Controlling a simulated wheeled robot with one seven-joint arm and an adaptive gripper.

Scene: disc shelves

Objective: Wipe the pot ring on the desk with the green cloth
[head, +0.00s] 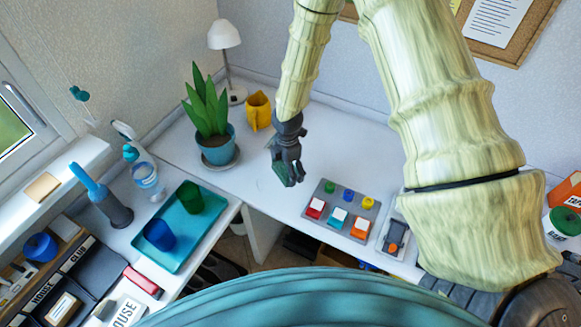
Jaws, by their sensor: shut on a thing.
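My gripper (288,170) is over the white desk (250,208), right of the potted plant, pointing down. It is shut on the green cloth (281,174), a small dark green patch mostly hidden by the fingers. I cannot tell whether the cloth touches the desk. A faint mark on the desk just left of the gripper may be part of the pot ring, but it is too weak to be sure. The plant's teal pot (216,146) stands on a grey saucer (220,163) to the left.
A grey board with coloured buttons (340,212) lies right of the gripper. A teal tray (180,228) holds green and blue cups at left. The desk between saucer and board is mostly clear.

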